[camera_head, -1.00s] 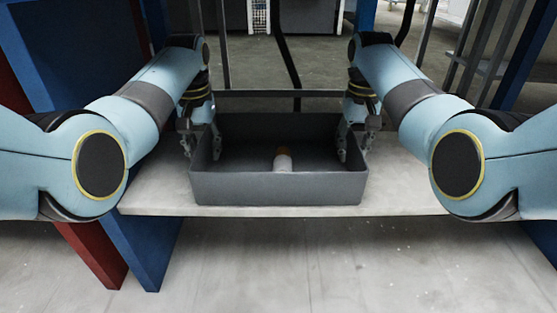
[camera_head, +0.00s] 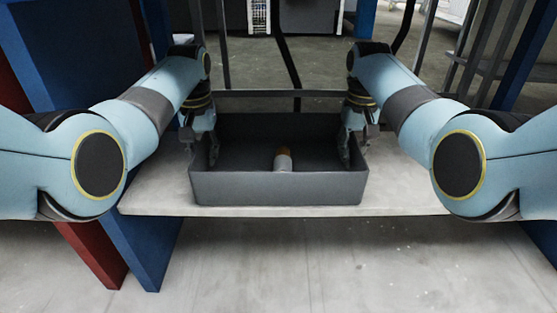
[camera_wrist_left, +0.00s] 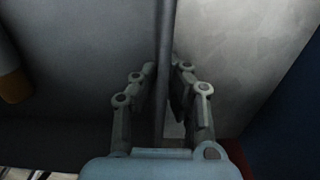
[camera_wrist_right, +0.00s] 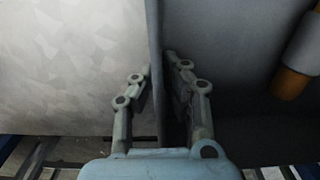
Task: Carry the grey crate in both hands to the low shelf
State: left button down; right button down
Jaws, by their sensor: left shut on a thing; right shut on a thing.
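The grey crate (camera_head: 278,188) sits on a pale low shelf (camera_head: 410,190) in the head view. Inside it stands or lies a small white-and-brown cylinder (camera_head: 283,161), which also shows in the right wrist view (camera_wrist_right: 303,55). My left gripper (camera_head: 203,155) is shut on the crate's left wall, with that wall (camera_wrist_left: 165,60) between its fingers in the left wrist view. My right gripper (camera_head: 354,150) is shut on the crate's right wall, seen between its fingers (camera_wrist_right: 155,50) in the right wrist view. The underside of the crate is hidden, so I cannot tell whether it fully touches the shelf.
A blue upright (camera_head: 150,240) and a dark red one (camera_head: 92,258) stand at the shelf's left. A grey bar (camera_head: 280,94) runs behind the crate. Bare shelf lies to both sides of the crate. Pale floor (camera_head: 320,265) is open in front.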

aim_at(189, 169)
pick_arm(q)
jog(key=shift+r, duration=0.1)
pick_arm(e)
jog(key=shift+r, duration=0.15)
